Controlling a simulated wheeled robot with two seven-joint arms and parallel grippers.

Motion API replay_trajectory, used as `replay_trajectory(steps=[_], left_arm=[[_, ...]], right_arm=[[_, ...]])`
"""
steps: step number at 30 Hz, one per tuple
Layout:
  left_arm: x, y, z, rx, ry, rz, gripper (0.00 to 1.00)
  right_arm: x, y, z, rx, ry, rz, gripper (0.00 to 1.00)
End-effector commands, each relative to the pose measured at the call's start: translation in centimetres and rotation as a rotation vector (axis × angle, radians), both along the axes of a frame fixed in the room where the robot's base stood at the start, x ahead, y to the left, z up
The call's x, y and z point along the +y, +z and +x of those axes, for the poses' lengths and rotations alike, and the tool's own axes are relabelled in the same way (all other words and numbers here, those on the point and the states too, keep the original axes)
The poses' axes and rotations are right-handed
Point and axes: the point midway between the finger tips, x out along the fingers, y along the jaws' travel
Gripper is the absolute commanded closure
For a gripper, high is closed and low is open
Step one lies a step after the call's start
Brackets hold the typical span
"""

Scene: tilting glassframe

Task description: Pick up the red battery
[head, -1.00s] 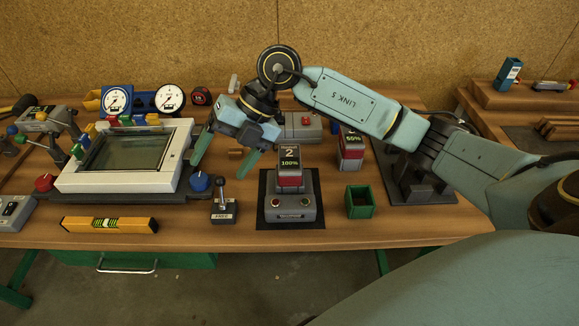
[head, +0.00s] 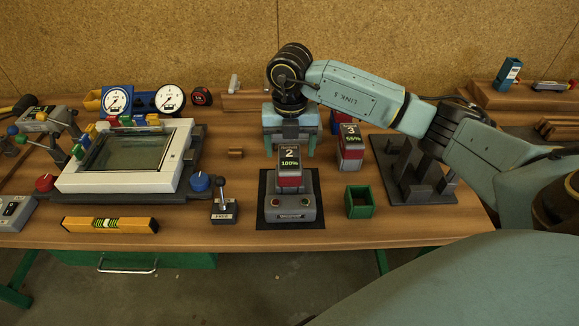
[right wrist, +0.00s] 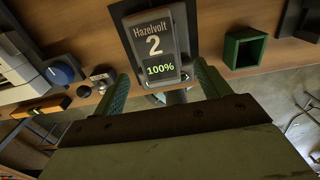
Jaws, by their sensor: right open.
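A second red battery (head: 350,154), labelled "3" and "55%", stands behind and to the right. My right gripper (head: 290,148) is open and pointed down, just behind battery 2 in the head view. In the right wrist view its green fingers (right wrist: 162,75) lie either side of battery 2's lower part, with no clear contact. My left gripper is out of view.
A small green open box (head: 360,202) stands right of the charger, and a dark rack (head: 412,180) lies beyond it. A small lever box (head: 224,211), a blue knob (head: 200,182) and a framed glass panel (head: 125,160) are to the left.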

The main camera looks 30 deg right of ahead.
Motion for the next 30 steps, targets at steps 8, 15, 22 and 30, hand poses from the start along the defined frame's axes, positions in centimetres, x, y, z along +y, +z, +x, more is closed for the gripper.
replay_trajectory(steps=[8, 15, 22, 30], left_arm=[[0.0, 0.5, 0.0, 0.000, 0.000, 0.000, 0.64], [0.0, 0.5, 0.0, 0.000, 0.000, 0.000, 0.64], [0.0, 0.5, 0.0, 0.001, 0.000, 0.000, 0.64], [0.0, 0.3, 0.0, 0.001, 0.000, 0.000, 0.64]], right_arm=[[-0.4, -3.7, 0.8, 0.004, 0.000, 0.000, 0.25], [-0.4, -5.2, 0.9, 0.000, 0.000, 0.000, 0.25], [-0.4, -5.2, 0.9, 0.000, 0.000, 0.000, 0.25], [-0.4, -5.4, 0.9, 0.000, 0.000, 0.000, 0.25]])
